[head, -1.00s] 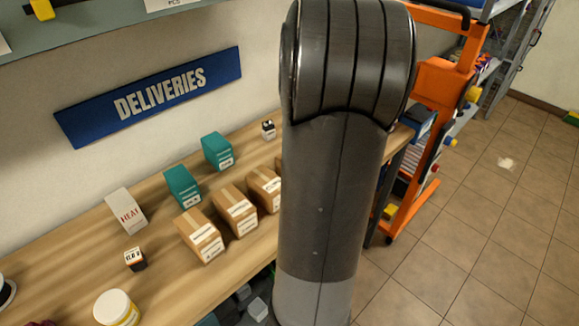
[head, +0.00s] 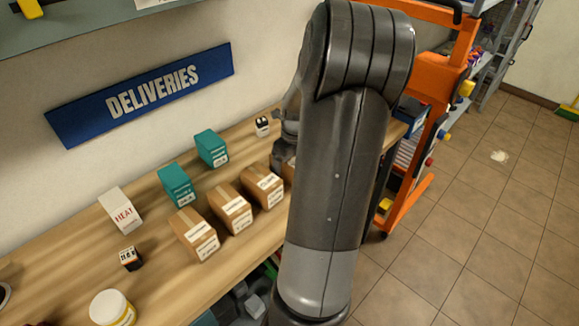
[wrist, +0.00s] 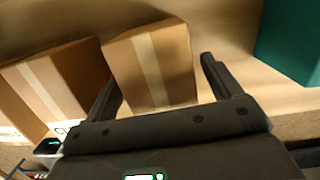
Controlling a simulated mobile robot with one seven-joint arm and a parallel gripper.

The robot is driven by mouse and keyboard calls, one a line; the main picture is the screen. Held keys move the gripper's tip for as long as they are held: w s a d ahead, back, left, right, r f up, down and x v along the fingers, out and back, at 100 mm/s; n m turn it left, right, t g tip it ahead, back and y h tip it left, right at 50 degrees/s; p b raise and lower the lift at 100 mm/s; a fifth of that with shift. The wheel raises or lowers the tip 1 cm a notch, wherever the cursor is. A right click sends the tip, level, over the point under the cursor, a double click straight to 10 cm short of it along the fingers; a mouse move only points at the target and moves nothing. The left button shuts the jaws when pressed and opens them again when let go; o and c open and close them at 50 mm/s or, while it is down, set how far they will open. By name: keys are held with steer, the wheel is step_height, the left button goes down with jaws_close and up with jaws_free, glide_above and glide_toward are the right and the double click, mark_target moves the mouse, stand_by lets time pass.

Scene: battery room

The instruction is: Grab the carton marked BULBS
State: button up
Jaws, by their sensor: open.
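Several brown cartons with pale tape and white labels stand in a row on the wooden bench: one at the left (head: 193,232), one in the middle (head: 232,207), one at the right (head: 262,185). Another is mostly hidden behind my arm. The labels are too small to read, so I cannot tell which is marked BULBS. My gripper (wrist: 160,68) is open in the wrist view, its fingers on either side of a brown carton (wrist: 125,62) with a pale tape strip. I cannot tell how deep it sits between them. In the head view my arm mostly hides the gripper.
Two teal boxes (head: 177,186) (head: 212,148) stand behind the cartons. A white HEAT box (head: 120,210), small dark boxes (head: 131,258) (head: 262,126) and a white tub (head: 112,308) are also on the bench (head: 60,275). An orange frame (head: 432,80) stands at right.

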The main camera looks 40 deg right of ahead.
steer(key=c, duration=1.2)
steer(key=shift+c, duration=0.3)
steer(key=shift+r, duration=0.15)
